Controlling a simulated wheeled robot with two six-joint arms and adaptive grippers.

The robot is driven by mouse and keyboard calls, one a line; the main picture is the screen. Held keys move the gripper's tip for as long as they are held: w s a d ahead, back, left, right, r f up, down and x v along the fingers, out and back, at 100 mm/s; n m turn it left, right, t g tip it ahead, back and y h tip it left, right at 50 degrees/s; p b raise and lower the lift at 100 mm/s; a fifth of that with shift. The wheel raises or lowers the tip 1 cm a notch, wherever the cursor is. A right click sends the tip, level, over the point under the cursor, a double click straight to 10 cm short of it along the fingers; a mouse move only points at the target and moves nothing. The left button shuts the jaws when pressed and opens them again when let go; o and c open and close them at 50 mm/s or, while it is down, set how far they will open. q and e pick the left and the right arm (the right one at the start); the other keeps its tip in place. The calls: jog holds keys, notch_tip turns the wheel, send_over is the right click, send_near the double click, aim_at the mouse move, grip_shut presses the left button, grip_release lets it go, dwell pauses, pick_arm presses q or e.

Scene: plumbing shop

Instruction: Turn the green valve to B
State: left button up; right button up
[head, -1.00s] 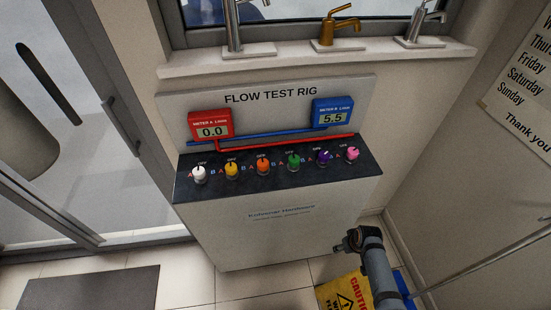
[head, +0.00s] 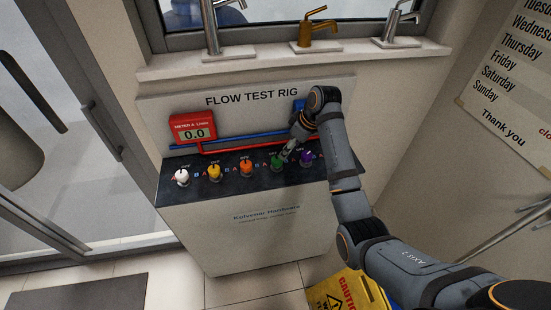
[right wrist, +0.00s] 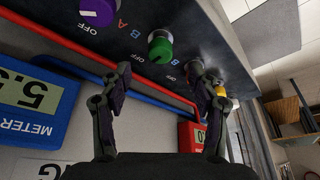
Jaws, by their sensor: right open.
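The green valve (head: 277,165) is a knob on the dark top of the flow test rig, between the orange and purple valves. My right gripper (head: 288,153) is above and beside it in the head view. In the right wrist view the green valve (right wrist: 160,50) lies ahead, between and beyond the open fingers of my right gripper (right wrist: 160,74), apart from both. Nothing is held. An OFF label and a blue B label (right wrist: 135,33) are near the knob. I cannot tell its pointer direction for certain. My left gripper is not in view.
The purple valve (right wrist: 98,11) and orange valve (head: 247,165) flank the green one. The right finger partly hides the orange valve in the wrist view. Red meter A (head: 193,130) reads 0.0. Blue meter B (right wrist: 33,95) is close to the gripper. A yellow caution sign (head: 345,293) stands on the floor.

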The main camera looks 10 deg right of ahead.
aim_at(278, 159)
jog(key=x, duration=0.3)
jog(key=p+x, duration=0.1)
jog(key=x, duration=0.2)
jog(key=w+a+x, duration=0.1)
jog(key=x, duration=0.2)
jog(key=shift+r+p, duration=0.15)
jog(key=shift+p, duration=0.25)
jog(key=c, duration=1.2)
